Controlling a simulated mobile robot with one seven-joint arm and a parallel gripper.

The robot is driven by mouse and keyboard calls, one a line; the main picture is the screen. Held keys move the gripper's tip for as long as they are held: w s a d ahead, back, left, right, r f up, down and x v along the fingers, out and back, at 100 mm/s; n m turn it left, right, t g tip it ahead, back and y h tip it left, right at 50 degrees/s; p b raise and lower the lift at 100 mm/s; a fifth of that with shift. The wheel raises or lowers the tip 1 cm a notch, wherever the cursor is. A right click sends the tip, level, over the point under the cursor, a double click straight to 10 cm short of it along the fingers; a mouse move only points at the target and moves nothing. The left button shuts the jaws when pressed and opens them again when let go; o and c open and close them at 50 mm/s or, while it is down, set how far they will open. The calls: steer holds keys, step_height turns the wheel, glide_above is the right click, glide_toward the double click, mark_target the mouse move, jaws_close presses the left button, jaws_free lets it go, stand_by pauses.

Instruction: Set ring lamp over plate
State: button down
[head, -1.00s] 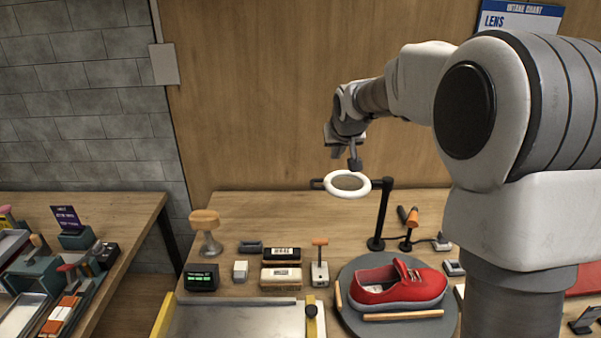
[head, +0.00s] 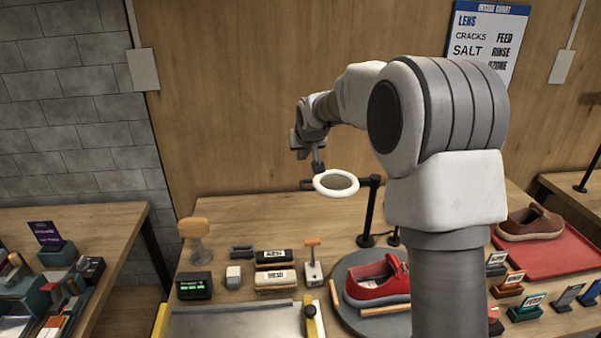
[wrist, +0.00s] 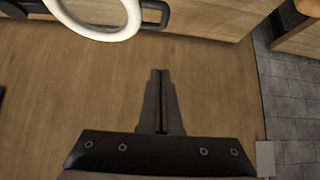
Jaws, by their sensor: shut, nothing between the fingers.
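The ring lamp (head: 323,191) is a white ring held level on a black upright post (head: 367,215) behind the plate. It hangs above the table, back and left of the plate in the head view. The grey round plate (head: 375,326) carries a red shoe (head: 378,283) and wooden sticks. My arm hides its right side. My gripper (head: 319,168) is shut and empty close to the ring's upper left side; contact is unclear in the head view. In the wrist view, the closed fingertips (wrist: 160,74) are apart from the white ring (wrist: 105,36) at the top left.
A wooden-topped stand (head: 194,228), a dark box with green display (head: 194,286), brushes (head: 276,279) and a metal tray (head: 235,320) are left of the plate. A brown shoe (head: 531,222) lies on a red mat (head: 565,255) at right. Air left of the lamp is clear.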

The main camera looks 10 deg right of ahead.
steer(key=shift+w+f+p, duration=0.3)
steer(key=shift+w+f, duration=0.15)
steer(key=shift+f, duration=0.9)
steer(key=shift+w+f+p, duration=0.35)
steer(key=shift+w+f, duration=0.1)
steer(key=shift+f, duration=0.85)
steer(key=shift+w+f+p, duration=0.3)
steer(key=shift+w+f, duration=0.15)
steer(key=shift+f, duration=0.9)
steer(key=shift+s+a, duration=0.15)
steer(key=shift+s, duration=0.05)
